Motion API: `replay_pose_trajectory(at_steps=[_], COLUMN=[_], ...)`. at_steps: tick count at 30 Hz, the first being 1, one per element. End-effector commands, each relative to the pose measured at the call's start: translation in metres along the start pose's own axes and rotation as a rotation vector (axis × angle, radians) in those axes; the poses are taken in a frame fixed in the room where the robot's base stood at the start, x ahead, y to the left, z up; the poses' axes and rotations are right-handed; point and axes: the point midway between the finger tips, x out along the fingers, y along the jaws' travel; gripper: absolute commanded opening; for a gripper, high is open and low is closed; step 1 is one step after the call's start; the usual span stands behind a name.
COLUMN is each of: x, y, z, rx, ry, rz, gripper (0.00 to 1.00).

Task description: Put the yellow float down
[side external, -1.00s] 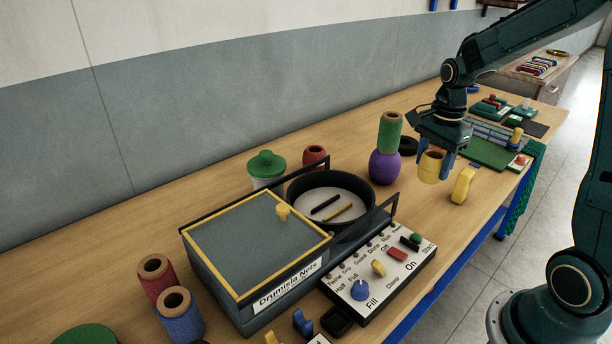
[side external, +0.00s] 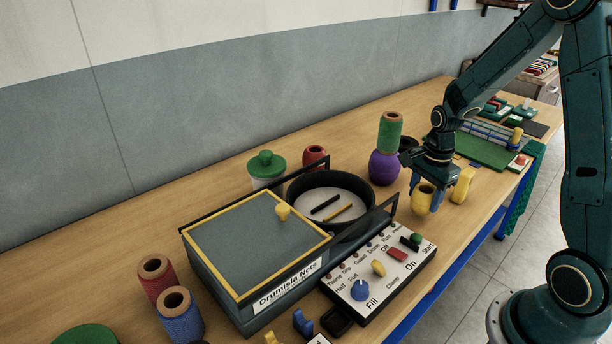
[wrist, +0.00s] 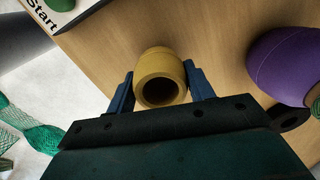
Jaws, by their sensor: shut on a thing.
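The yellow float (side external: 423,201) is a rounded piece with a dark hole in its top. It is upright, low over the bench to the right of the purple float (side external: 384,168). I cannot tell whether its base touches the wood. My gripper (wrist: 159,70) is shut on it, with one blue finger on each side. In the wrist view the yellow float (wrist: 158,62) sits between the fingers, with its hole facing the camera. The purple float also shows at the right of the wrist view (wrist: 280,68).
Another yellow piece (side external: 463,185) stands close to the right of my gripper. A green spool (side external: 390,132) sits on the purple float. The control panel (side external: 378,279) and the black round pan (side external: 371,189) lie to the left. Bare wood lies between panel and gripper.

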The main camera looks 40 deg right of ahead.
Motion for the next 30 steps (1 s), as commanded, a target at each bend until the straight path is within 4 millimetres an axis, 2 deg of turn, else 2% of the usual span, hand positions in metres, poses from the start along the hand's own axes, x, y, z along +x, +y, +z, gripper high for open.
replay_pose_trajectory(at_steps=[6,20,21,23,24,30], x=[0.018,0.022,0.022,0.022,0.022,0.022], y=[0.001,0.001,0.001,0.001,0.001,0.001], z=[0.000,0.000,0.000,0.000,0.000,0.000], rx=[0.000,0.000,0.000,0.000,0.000,0.000], ry=[0.000,0.000,0.000,0.000,0.000,0.000], rz=[0.001,0.000,-0.001,-0.001,-0.001,-0.001], gripper=[0.30,0.30,0.58,0.70,0.74,0.74])
